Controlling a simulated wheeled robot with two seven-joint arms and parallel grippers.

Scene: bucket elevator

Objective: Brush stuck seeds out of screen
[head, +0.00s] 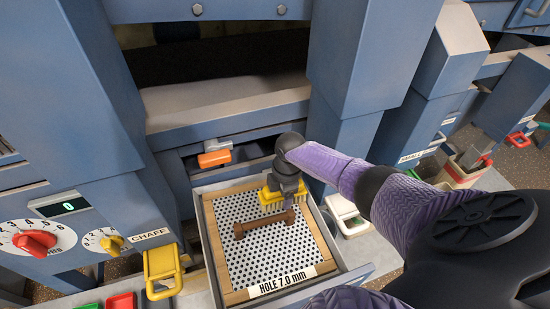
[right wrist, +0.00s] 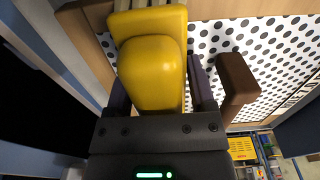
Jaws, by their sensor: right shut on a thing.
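The screen (head: 240,262) is a white sheet with black holes in a wooden frame, labelled "HOLE 7.0 mm", sitting in a pulled-out drawer (head: 211,247). A brown bar (head: 264,224) stands across its middle and also shows in the right wrist view (right wrist: 237,84). My right gripper (head: 286,178) is shut on a yellow brush (head: 268,198), seen close up in the right wrist view (right wrist: 152,72). The brush is over the far right part of the screen, behind the bar. I cannot tell whether its bristles touch. No stuck seeds can be made out. My left gripper is out of view.
Blue machine columns stand left (head: 60,90) and behind right (head: 355,70) of the drawer. An orange handle (head: 214,158) is behind it. A yellow "CHAFF" bin (head: 162,268) is at left, a white-and-red container (head: 463,170) at right.

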